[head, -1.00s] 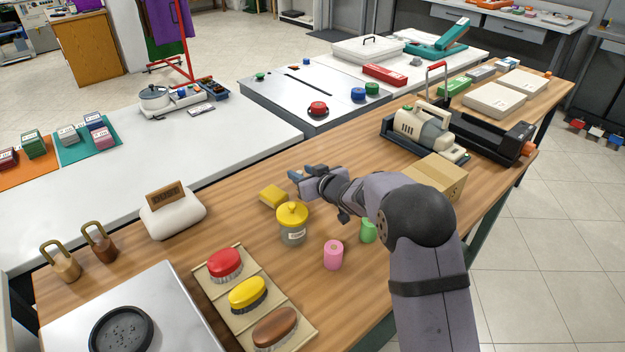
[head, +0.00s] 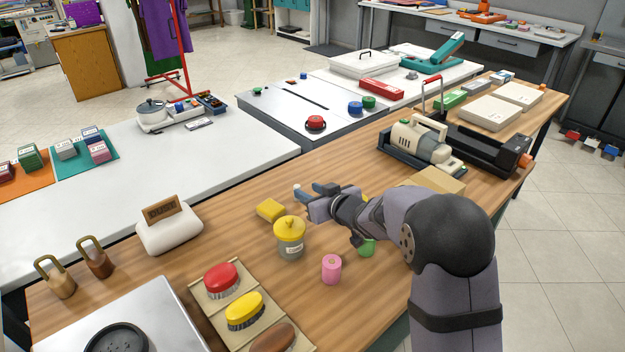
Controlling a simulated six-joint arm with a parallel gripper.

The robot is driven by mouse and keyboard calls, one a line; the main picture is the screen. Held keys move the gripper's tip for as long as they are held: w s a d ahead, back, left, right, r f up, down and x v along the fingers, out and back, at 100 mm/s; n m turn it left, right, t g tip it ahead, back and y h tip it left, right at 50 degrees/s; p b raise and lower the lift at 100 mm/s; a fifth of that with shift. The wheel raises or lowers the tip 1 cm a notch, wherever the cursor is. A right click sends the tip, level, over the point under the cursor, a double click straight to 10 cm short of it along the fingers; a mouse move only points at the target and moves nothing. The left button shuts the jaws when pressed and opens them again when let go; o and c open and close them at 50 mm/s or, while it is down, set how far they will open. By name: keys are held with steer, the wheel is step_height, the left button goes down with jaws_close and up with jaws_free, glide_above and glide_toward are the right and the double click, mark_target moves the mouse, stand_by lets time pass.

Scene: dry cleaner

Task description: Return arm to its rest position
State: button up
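My gripper (head: 308,191) is at the centre of the head view, above the wooden table (head: 395,165), pointing left. Its two dark fingers look a little apart, with nothing visible between them. Below and left of it are a yellow block (head: 270,210) and a jar with a yellow lid (head: 289,238). My arm reaches in from the lower right, its elbow bent over the table's front edge. It partly hides a cardboard box (head: 433,180) and a green spool (head: 366,247).
A pink spool (head: 331,269) stands below my forearm. Brushes, including a red one (head: 221,280), lie on a tan tray at lower left. A cream steam machine (head: 420,142) stands behind the arm. A white counter (head: 225,155) lies left. Floor is open at right.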

steer(key=s+d+r+m+g+h+p, duration=0.1)
steer(key=s+d+r+m+h+p, duration=0.35)
steer(key=d, duration=0.55)
steer(key=s+d+r+m+g+h+p, duration=0.1)
steer(key=s+d+r+m+h, duration=0.2)
steer(key=s+d+m, duration=0.45)
steer(key=s+d+f+g, duration=0.1)
steer(key=s+d+f, duration=0.1)
steer(key=s, duration=0.2)
steer(key=s+d+f+g+b, duration=0.1)
steer(key=s+d+f+g, duration=0.1)
steer(key=s, duration=0.2)
steer(key=s+d+f+g+h, duration=0.1)
steer(key=s+d+f, duration=0.1)
steer(key=s, duration=0.2)
steer(key=shift+s+d+f+b, duration=0.25)
steer(key=shift+s+d+b, duration=0.05)
steer(key=shift+s+b, duration=0.1)
steer(key=s+a+f+n+g+y+b, duration=0.1)
steer(key=s+a+f+n+g+b, duration=0.15)
steer(key=s+f, duration=0.35)
steer(key=s+a+f+n+g+b, duration=0.1)
steer(key=s+f+n+g+b, duration=0.2)
steer(key=s, duration=0.5)
step_height(320, 180, up, 13)
steer(key=p, duration=1.6)
steer(key=shift+a, duration=0.15)
